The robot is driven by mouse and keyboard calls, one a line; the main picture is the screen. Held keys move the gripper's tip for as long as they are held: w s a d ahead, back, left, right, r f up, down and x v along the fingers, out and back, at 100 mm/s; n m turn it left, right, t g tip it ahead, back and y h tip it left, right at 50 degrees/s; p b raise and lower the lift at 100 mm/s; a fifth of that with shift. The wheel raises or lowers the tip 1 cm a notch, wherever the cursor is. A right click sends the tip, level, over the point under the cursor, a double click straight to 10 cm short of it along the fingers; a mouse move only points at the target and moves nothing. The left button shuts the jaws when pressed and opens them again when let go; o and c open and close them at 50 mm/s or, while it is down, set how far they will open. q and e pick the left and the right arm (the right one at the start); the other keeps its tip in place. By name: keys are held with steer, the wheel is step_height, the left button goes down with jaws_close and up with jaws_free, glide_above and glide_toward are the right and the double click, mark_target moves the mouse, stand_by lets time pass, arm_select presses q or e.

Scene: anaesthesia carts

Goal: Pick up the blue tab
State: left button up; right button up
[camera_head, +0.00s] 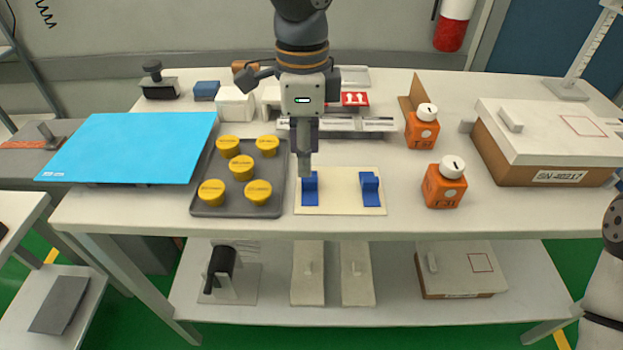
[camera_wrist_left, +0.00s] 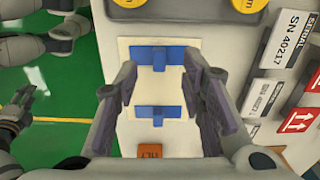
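Two blue tabs stand on a cream plate (camera_head: 340,205) on the table, the left one (camera_head: 310,190) and the right one (camera_head: 370,188). In the left wrist view the left tab (camera_wrist_left: 158,56) is the upper one and the right tab (camera_wrist_left: 158,112) the lower one. My left gripper (camera_head: 305,172) points down right at the left tab, partly covering its top. In the left wrist view my left gripper (camera_wrist_left: 160,68) is open, its fingers apart on both sides of the tab, with nothing visibly held. My right gripper (camera_wrist_left: 35,105) shows at the left edge there, fingers spread, away from the plate.
A grey tray (camera_head: 240,208) with several yellow-capped cups stands left of the plate. Two orange bottles (camera_head: 445,188) (camera_head: 422,130) stand right of it. A white-lidded box (camera_head: 550,140) is farther right. A blue panel (camera_head: 130,148) lies at left.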

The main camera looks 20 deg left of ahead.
mark_target(304, 179)
arm_select(q)
step_height(304, 179, down, 6)
steer(key=shift+s+a+r, duration=0.1)
steer(key=shift+r, duration=0.2)
jaws_close()
